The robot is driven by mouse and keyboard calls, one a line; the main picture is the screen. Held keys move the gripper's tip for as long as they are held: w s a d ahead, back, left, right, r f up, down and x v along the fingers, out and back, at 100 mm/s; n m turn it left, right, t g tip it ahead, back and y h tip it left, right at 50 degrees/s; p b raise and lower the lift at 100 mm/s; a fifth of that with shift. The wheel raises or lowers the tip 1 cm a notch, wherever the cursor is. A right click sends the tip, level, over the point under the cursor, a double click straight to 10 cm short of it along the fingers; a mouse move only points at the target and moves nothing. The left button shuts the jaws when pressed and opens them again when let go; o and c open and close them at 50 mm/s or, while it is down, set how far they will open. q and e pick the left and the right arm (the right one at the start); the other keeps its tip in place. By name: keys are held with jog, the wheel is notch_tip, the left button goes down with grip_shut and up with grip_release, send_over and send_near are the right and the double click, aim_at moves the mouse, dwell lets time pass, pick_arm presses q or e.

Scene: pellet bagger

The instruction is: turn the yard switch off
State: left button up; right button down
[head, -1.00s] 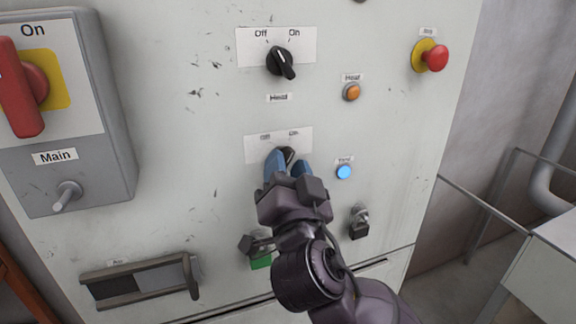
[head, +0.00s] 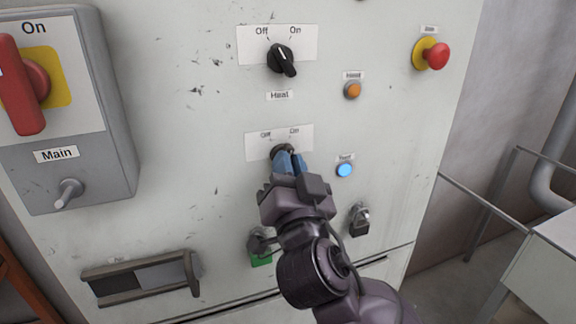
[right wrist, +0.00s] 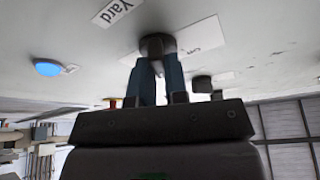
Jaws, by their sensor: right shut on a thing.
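The yard switch (head: 281,150) is a dark rotary knob under a white Off/On plate (head: 265,143) on the pale cabinet front. My right gripper (head: 288,161) has its blue fingers shut on this knob and hides most of it, so its exact pointing cannot be read. In the right wrist view the two fingers (right wrist: 157,72) close on the dark knob (right wrist: 157,43), beside a label reading Yard (right wrist: 118,11). The blue lamp (head: 345,170) to the right of the switch is lit. My left gripper is not in view.
The black Heat knob (head: 281,59) is above. An orange button (head: 352,90) and a red stop button (head: 434,55) are to the right. The red-handled Main switch box (head: 70,130) juts out left. A handle (head: 140,279) is lower left.

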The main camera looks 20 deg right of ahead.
jog(key=n+y+p, duration=0.2)
jog(key=n, duration=0.3)
jog(key=n+y+p, duration=0.3)
jog(key=n, duration=0.2)
jog(key=n+y+p, duration=0.2)
jog(key=n+y, duration=0.1)
jog(key=n, duration=0.2)
jog(key=shift+d+r+n+g, duration=0.1)
jog(key=shift+d+n+g, duration=0.1)
jog(key=shift+n+g, duration=0.2)
jog(key=c, duration=1.1)
grip_release()
jog(key=shift+c, duration=0.2)
